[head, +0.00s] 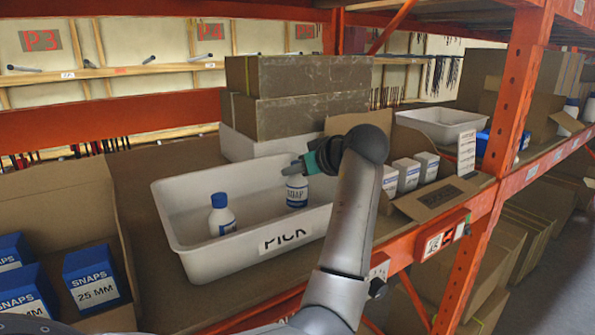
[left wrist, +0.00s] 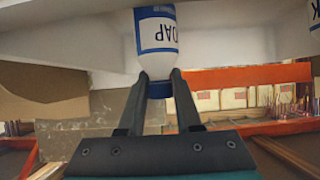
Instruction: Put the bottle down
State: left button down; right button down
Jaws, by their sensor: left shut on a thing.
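A white soap bottle with a blue label (head: 297,191) is upright in the right part of the white PICK bin (head: 180,243). My left gripper (head: 299,168) is shut on its upper end, near the cap. I cannot tell whether its base touches the bin floor. In the left wrist view the bottle (left wrist: 156,32) appears inverted, its blue cap between the fingertips (left wrist: 160,80). A second white bottle with a blue cap (head: 222,217) stands in the left part of the bin, apart from the held one. My right gripper is not in view.
Stacked brown boxes (head: 310,115) stand behind the bin. An open carton with blue SNAPS boxes (head: 95,275) is at left. White boxes (head: 408,174) in a carton and another white bin (head: 440,122) are at right. An orange rack post (head: 515,100) rises at right.

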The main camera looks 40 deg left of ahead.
pick_arm(q)
jog(key=shift+f, duration=0.45)
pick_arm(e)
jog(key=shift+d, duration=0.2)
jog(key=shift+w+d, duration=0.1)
pick_arm(q)
jog(key=c, duration=0.6)
grip_release()
jog(key=shift+f, duration=0.15)
jog(key=shift+r, duration=0.25)
jog(key=b+v, duration=0.3)
jog(key=v, duration=0.9)
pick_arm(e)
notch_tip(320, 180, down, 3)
